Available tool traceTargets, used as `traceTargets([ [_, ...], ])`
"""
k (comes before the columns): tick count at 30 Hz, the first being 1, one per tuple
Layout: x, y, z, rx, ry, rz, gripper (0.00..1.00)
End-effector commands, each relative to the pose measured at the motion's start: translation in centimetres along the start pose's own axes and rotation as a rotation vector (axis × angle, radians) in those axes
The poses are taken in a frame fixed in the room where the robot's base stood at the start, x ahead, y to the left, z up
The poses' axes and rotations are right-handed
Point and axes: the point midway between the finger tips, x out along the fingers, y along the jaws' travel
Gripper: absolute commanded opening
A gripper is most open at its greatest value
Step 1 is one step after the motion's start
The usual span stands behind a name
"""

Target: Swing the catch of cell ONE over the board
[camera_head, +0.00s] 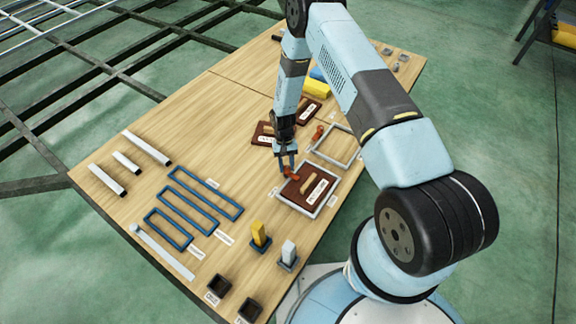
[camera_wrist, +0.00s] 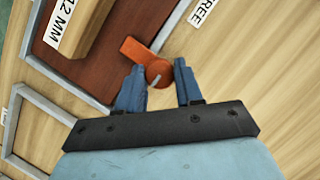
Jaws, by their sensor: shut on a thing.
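A dark brown board (camera_head: 298,196) with a tan handle and a white label lies in a light grey frame. It also shows in the wrist view (camera_wrist: 98,68), where its handle reads "12 MM". An orange catch (camera_wrist: 147,61) has its round end by the frame's edge, and its arm points up-left over the brown board. In the head view my gripper (camera_head: 288,164) hides part of the orange catch (camera_head: 290,173). I cannot read which cell is ONE.
An empty grey frame (camera_head: 351,158) with another orange catch (camera_head: 319,131) lies just behind. Two more brown boards (camera_head: 262,138) (camera_head: 313,104) lie beyond my gripper. Blue frames (camera_head: 187,208), white bars, and upright yellow and white blocks stand left and in front. The left-middle wood is clear.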

Motion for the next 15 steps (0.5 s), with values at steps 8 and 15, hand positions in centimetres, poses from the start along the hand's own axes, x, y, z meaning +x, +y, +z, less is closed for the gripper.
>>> traceTargets([
  [8, 0.3, -0.14, 0.37, -0.034, -0.009, 0.014, 0.05],
  [15, 0.29, -0.13, 0.37, -0.034, -0.009, 0.014, 0.05],
])
